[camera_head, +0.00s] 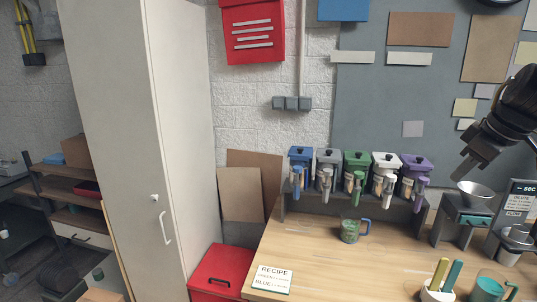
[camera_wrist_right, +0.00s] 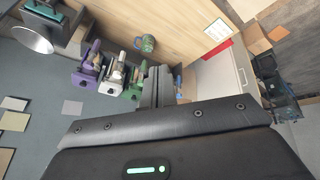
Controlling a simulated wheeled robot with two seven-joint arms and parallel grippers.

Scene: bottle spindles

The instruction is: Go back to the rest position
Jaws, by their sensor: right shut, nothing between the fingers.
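My left gripper is not in view. A row of dispensers with blue (camera_head: 300,155), grey (camera_head: 327,157), green (camera_head: 356,160), white (camera_head: 386,161) and purple (camera_head: 416,164) tops stands on a dark rack at the back of the table.
The wooden table (camera_head: 320,255) has free room at its middle and left. A recipe card (camera_head: 272,279) lies at its front left. The funnel bowl (camera_head: 475,194) on its stand is at the right. A cup with handles (camera_head: 438,288) and a teal mug (camera_head: 487,289) are at the front right.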

